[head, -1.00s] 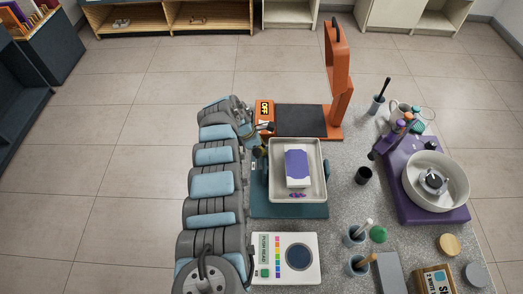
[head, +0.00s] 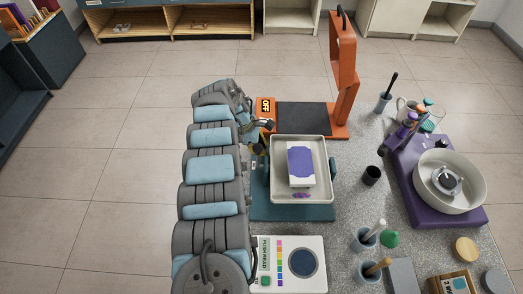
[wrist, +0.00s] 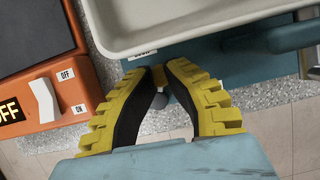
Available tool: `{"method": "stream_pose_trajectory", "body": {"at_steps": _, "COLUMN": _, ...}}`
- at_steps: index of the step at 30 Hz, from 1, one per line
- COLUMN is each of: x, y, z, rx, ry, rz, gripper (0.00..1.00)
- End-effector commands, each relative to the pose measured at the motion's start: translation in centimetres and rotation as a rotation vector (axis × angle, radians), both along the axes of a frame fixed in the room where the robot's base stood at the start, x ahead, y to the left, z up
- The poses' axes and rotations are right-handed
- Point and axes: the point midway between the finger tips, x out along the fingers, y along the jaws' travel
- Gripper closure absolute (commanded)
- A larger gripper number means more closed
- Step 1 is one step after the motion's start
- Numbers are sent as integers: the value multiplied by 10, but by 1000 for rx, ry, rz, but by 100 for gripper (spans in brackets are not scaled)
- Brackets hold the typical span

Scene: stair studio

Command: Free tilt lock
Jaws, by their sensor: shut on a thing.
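The teal stand (head: 290,211) carries a pale grey tray (head: 327,178) on the bench. In the wrist view, the tray (wrist: 190,22) lies at the top, above the teal stand (wrist: 240,62). In the head view, my gripper (head: 259,141) is at the stand's left side, and the lock is too small to make out there.
A white-and-purple block (head: 301,166) rests on the tray. An orange press-like frame (head: 344,70) with an OFF display (head: 265,107) stands behind; its rocker switch (wrist: 43,98) is close left of my fingers. A purple stand (head: 412,185) with a white bowl and several cups are right.

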Motion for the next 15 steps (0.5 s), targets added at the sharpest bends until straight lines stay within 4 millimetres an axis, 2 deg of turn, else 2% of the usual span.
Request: {"method": "stream_pose_trajectory", "body": {"at_steps": 15, "x": -2, "y": 0, "z": -6, "rx": 0, "ry": 2, "rz": -61, "gripper": 100}}
